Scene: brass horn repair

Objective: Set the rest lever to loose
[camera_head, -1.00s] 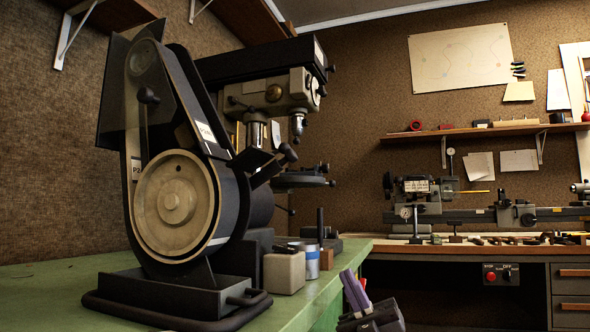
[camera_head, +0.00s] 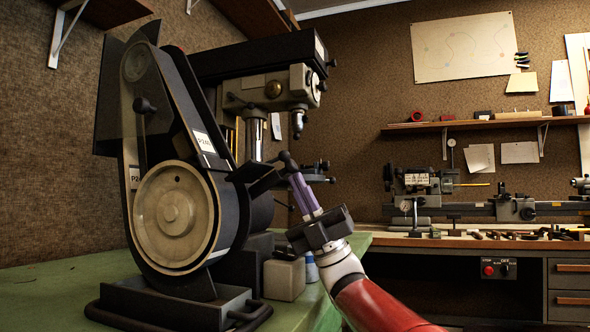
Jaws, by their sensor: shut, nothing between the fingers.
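The belt grinder (camera_head: 222,215) stands on the green bench at the left, with a dark tilted work rest (camera_head: 255,178) on its right side. A short black lever with a round knob (camera_head: 286,157), which looks like the rest lever, sticks out beside the work rest. My gripper (camera_head: 294,177) has purple fingers that are shut and empty. They point up and left, with their tips just below the knob, overlapping the lever in the picture. I cannot tell whether they touch it. The fingers hide part of the lever, and I cannot read any loose or tight marking.
A drill press (camera_head: 275,88) stands behind the grinder. A pale block (camera_head: 284,279) sits on the green bench (camera_head: 45,297) below my gripper, with a blue-banded can (camera_head: 311,268) partly hidden. A lathe bench (camera_head: 460,247) runs along the back wall.

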